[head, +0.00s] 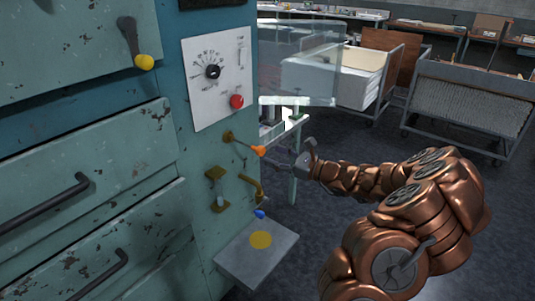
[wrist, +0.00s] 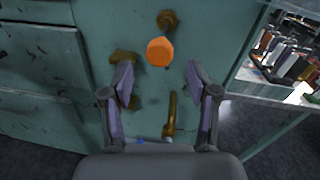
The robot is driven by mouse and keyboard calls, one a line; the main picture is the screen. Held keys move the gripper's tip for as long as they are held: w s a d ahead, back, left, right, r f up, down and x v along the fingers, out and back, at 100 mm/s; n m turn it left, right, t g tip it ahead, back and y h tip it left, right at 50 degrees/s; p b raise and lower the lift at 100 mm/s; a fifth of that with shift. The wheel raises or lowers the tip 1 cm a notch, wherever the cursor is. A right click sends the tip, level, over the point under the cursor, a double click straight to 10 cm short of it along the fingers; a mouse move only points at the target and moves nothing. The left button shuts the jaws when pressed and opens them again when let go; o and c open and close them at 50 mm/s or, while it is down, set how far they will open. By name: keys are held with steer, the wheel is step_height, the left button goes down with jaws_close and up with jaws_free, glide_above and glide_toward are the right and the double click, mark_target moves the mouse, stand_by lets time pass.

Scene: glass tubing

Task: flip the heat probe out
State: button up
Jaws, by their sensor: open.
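A thin rod with an orange tip (head: 258,151) sticks out from a brass mount (head: 228,136) on the teal cabinet; it looks like the heat probe, though no label shows. In the wrist view the orange tip (wrist: 160,51) appears end-on, just below its brass mount (wrist: 168,20). My gripper (head: 288,157) is to the right of the tip in the head view. In the wrist view my gripper (wrist: 159,82) is open and empty, its fingers spread left and right below the tip. I cannot tell how far the fingertips are from it.
Below the probe are a brass bracket (head: 215,175) and a curved brass pipe (head: 251,184), with a blue piece (head: 260,214) under it. A grey shelf (head: 282,252) with a yellow disc juts out lower. Above is a dial panel (head: 222,85) with a red knob (head: 236,101).

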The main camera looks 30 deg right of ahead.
steer(key=v, duration=0.6)
steer(key=shift+s+d, duration=0.2)
steer(key=shift+s, duration=0.15)
steer(key=shift+f, duration=0.1)
steer(key=s+a+r+n+g+y+p, duration=0.1)
steer(key=a+r+n+g+y, duration=0.15)
steer(key=a+n, duration=0.45)
steer(key=s+a+r+n+g+y, duration=0.1)
steer(key=a+r+n+g+y, duration=0.2)
steer(key=a, duration=0.9)
steer(key=s+a+n+g+h+p, duration=0.1)
steer(key=s+a+n+g+h, duration=0.1)
steer(key=s+a+n+g, duration=0.8)
steer(key=s+a+f+n+g+h+p, duration=0.25)
steer(key=s+a+h, duration=0.25)
steer(key=s, duration=0.7)
steer(key=s+d+r+n+h, duration=0.1)
steer(key=s+d+n+h, duration=0.5)
steer(key=s+d+h, duration=0.1)
steer(key=s+d, duration=0.1)
steer(key=s, duration=0.1)
steer(key=shift+s, duration=0.3)
